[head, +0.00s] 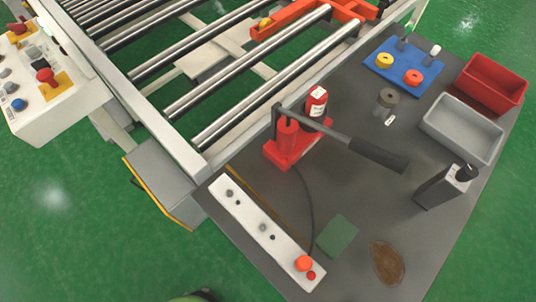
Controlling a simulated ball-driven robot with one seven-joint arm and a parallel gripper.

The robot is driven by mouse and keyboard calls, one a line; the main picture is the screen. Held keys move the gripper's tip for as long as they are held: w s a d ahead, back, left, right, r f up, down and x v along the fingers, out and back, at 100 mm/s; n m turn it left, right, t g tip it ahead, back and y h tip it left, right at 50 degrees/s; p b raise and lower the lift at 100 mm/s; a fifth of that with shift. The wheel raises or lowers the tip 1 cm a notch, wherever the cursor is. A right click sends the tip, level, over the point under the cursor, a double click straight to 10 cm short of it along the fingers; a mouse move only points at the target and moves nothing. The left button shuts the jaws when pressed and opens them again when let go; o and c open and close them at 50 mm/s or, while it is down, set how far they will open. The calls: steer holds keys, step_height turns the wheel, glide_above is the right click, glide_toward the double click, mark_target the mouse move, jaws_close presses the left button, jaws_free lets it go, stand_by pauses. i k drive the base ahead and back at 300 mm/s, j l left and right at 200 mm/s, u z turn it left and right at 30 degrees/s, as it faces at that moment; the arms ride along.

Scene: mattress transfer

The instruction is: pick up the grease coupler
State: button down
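No part is plainly marked as the grease coupler. A small dark grey round piece (388,97) with a short, light-coloured stem stands on the dark tabletop, right of the red hand pump; it may be the coupler, but I cannot tell. A small white tag (390,121) lies just below it. The red hand pump (286,143) stands on the table with its long black-gripped lever (377,154) reaching right. A thin dark hose (308,200) runs down from the pump toward the white control strip. My gripper is not in view.
A white control strip (245,210), green pad (337,236) and brown patch (387,262) occupy the front. A roller conveyor (185,155) borders the left.

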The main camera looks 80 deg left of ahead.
mark_target(303, 263)
steer(key=k+j+u, duration=0.15)
steer(key=k+u, duration=0.15)
steer(key=k+j+u, duration=0.25)
steer(key=k, duration=0.2)
steer(key=k+j+z, duration=0.1)
steer(key=k, duration=0.25)
steer(key=j, duration=0.1)
